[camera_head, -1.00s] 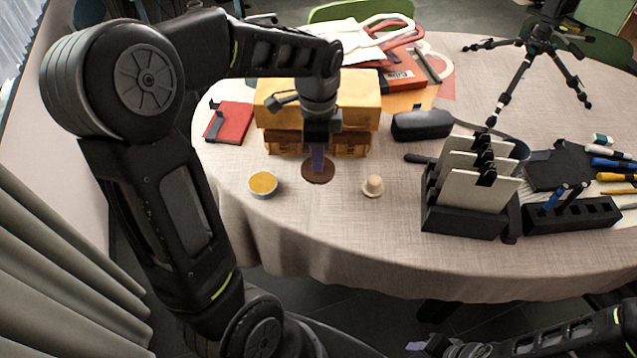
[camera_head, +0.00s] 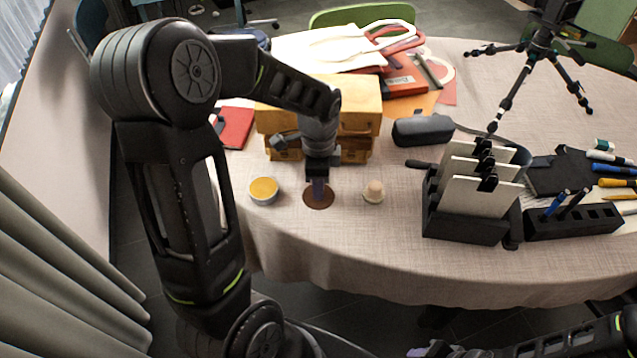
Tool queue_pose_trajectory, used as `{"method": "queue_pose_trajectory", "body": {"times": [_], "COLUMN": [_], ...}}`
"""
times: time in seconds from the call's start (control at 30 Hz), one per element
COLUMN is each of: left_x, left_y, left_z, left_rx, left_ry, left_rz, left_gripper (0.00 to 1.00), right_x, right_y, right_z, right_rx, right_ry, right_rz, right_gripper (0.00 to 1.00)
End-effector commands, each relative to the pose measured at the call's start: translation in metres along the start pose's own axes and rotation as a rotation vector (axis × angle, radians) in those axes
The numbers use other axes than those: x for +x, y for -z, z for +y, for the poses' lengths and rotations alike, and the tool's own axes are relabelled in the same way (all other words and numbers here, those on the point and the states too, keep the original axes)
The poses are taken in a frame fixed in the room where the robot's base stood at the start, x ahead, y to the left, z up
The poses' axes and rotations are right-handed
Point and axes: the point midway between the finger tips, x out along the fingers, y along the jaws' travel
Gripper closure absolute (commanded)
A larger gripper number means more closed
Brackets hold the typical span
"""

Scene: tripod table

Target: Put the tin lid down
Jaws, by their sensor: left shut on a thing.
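The tin lid (camera_head: 318,198) is a flat brown disc between the tin and a small pale stopper. My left gripper (camera_head: 318,188) points down from above and is shut on the lid. The lid is at or just above the tablecloth; I cannot tell whether it touches. The open tin (camera_head: 263,191), silver-sided with a yellow content, stands on the table left of the lid. My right gripper (camera_head: 425,349) is partly in view at the bottom edge, away from the table objects; its fingers are too unclear to read.
The pale stopper (camera_head: 373,192) stands close right of the lid. A yellow-brown chest (camera_head: 358,105) is right behind my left gripper. A black card holder (camera_head: 465,222) and black pen rack (camera_head: 572,221) stand at right. The cloth (camera_head: 330,245) in front is clear.

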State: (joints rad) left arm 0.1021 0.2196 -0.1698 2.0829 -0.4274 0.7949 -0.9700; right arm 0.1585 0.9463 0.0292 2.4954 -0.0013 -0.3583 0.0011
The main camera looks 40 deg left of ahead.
Motion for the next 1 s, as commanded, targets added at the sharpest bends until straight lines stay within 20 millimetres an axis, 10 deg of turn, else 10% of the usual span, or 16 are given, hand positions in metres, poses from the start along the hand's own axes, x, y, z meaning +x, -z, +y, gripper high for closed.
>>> {"method": "queue_pose_trajectory", "body": {"times": [0.3,0.33,0.57,1.0], "left_x": [0.004,0.003,0.002,-0.009], "left_y": [0.000,0.000,0.000,0.001], "left_z": [0.000,0.000,0.000,-0.001], "left_rx": [0.001,0.001,0.001,0.000], "left_ry": [0.001,0.001,0.001,0.004], "left_rz": [0.000,0.000,0.000,0.002], "left_gripper": [1.00,0.79,0.60,0.60], "right_x": [0.003,0.002,0.002,0.000], "right_y": [0.000,0.000,0.000,0.000], "right_z": [0.001,0.001,0.001,0.000], "right_rx": [0.000,0.000,0.000,0.000], "right_ry": [0.000,0.000,0.000,0.000], "right_rz": [0.000,0.000,0.000,0.000], "right_gripper": [0.64,0.64,0.64,0.64]}}
